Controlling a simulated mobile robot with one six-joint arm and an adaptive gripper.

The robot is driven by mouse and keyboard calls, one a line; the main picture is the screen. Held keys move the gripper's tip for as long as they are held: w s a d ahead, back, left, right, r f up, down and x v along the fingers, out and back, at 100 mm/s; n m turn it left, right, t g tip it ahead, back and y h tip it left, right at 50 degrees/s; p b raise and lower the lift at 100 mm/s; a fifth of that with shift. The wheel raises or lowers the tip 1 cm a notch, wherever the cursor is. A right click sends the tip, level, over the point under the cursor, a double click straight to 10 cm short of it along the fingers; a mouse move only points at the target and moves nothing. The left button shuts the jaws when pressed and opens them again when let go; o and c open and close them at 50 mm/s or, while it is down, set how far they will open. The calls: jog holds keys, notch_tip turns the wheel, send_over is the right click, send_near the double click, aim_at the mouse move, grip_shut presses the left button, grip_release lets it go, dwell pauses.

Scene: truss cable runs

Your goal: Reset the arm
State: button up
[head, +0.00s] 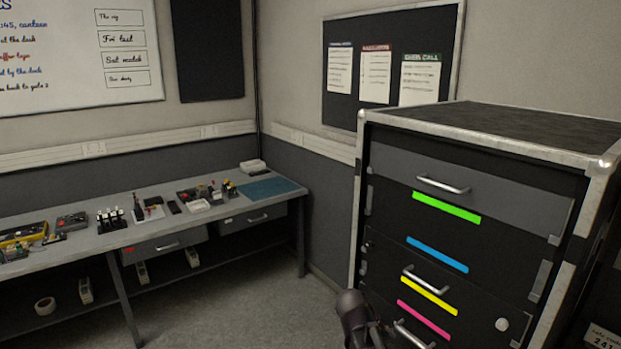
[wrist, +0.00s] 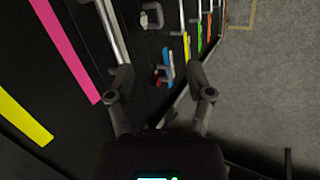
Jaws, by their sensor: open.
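My gripper (wrist: 160,80) is open in the wrist view, its two fingers spread apart with nothing gripped between them. The left fingertip appears close to the end of a silver bar handle (wrist: 108,28); I cannot tell whether they touch. In the head view, a dark part of my arm (head: 358,318) shows at the bottom, in front of the black drawer case (head: 465,215). My fingertips cannot be made out there.
The case front carries green (head: 446,206), blue (head: 437,254), yellow (head: 428,295) and pink (head: 423,320) strips and protruding handles. A workbench (head: 150,238) with small tools stands left. Floor (head: 220,300) between them is clear.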

jog(key=s+a+f+m+g+y, duration=0.1)
jog(key=s+a+f+m+y, duration=0.1)
jog(key=s+m+y, duration=0.3)
jog(key=shift+s+f+g+y, duration=0.45)
jog(key=shift+s+y, duration=0.15)
jog(key=shift+s, duration=0.9)
dwell(1.0)
jog(key=shift+c, duration=0.7)
